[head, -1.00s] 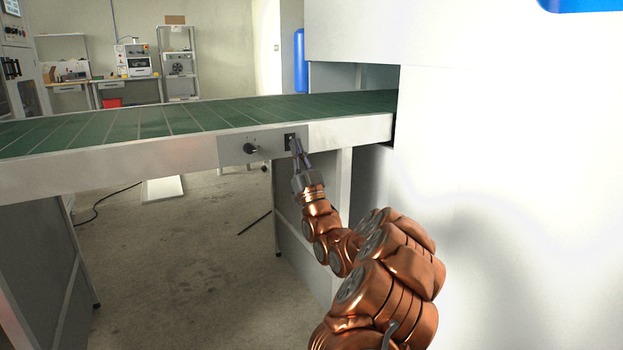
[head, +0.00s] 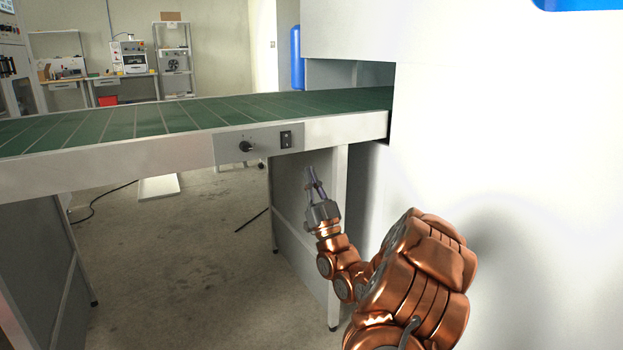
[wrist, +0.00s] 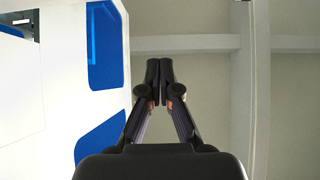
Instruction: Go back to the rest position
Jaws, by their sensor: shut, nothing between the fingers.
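My gripper (head: 311,178) is in the head view, below and a little right of the control panel on the conveyor's side. It is apart from the panel and points up. Its fingers are shut and empty, and the closed fingertips also show in the wrist view (wrist: 159,70). The control panel (head: 262,147) carries a black knob (head: 245,147) and a dark switch (head: 286,140), both uncovered.
The green conveyor belt (head: 150,120) runs across at the back left into the large white machine (head: 520,180). The machine stands close to my arm on the right. A conveyor leg (head: 336,230) stands behind my gripper. Open floor (head: 180,270) lies to the left.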

